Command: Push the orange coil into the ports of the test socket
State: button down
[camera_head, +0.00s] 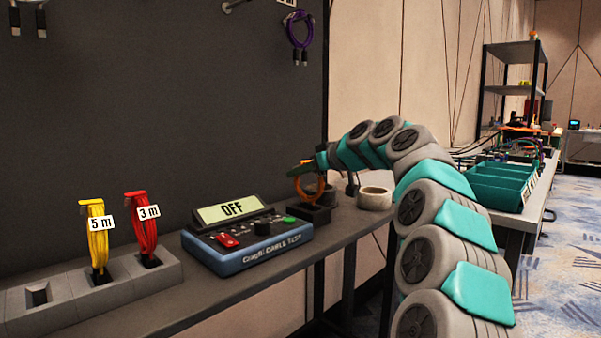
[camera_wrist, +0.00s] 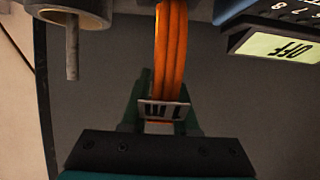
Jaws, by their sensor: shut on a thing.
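The orange coil (camera_head: 309,190) hangs upright below my gripper (camera_head: 303,169), just over the dark test socket (camera_head: 308,214) beside the cable tester. In the wrist view, the orange coil (camera_wrist: 171,50) runs up from between the fingers of my gripper (camera_wrist: 166,112). A white tag, upside down and reading "1 m", sits at the fingers. My gripper is shut on the top of the coil. The coil's lower end is cut off in the wrist view and small in the head view, so I cannot tell whether its plugs touch the ports.
The blue cable tester (camera_head: 247,241) reads "OFF" and stands left of the socket. A pale roll (camera_head: 375,198) stands to the right. Yellow (camera_head: 98,236) and red (camera_head: 143,228) coils stand in a grey holder at the left. A dark panel (camera_head: 160,100) rises behind the bench.

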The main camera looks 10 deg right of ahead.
aim_at(323, 178)
jog(key=c, duration=0.6)
grip_release()
jog(key=v, duration=0.8)
jog(key=shift+f, duration=0.1)
